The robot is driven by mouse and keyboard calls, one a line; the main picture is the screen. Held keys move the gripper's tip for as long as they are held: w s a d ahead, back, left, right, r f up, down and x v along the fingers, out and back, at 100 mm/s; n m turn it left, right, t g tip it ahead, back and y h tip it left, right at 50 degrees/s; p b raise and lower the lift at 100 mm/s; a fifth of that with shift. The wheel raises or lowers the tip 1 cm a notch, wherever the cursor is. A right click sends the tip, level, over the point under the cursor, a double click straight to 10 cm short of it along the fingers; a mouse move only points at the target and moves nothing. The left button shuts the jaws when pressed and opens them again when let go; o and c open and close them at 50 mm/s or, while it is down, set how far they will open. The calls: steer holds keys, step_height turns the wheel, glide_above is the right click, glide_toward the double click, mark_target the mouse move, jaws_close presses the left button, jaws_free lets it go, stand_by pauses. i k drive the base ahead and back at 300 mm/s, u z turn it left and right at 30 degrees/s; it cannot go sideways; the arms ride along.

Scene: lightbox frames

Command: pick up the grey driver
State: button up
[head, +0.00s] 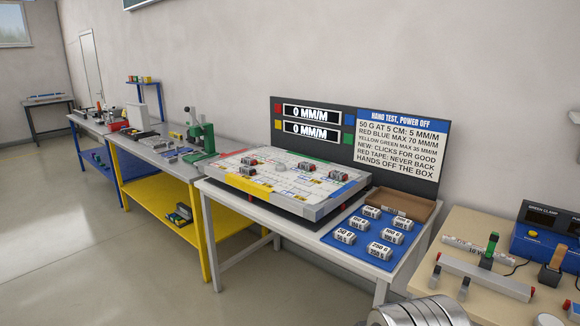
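I cannot pick out the grey driver with certainty. Several small grey blocks, some with red parts, sit on the flat box (318,207) with coloured edges on the near white table; one grey block (337,175) is towards its right side. They are too small to tell which, if any, is the driver. My gripper is not in view. Only a rounded metal part of my own arm shows at the bottom edge.
A blue mat (338,242) with several labelled weights lies right of the box, before a cardboard tray (402,203). A dark sign board (330,128) stands behind. A beige table (450,226) is at right, a yellow-framed bench (158,165) at left. The floor at left is clear.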

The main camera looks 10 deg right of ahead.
mark_target(306, 166)
steer(key=u, duration=0.35)
steer(key=i, duration=0.8)
steer(key=u, duration=0.45)
steer(key=i, duration=2.15)
steer(key=z, duration=1.1)
steer(key=i, duration=0.85)
steer(key=z, duration=0.5)
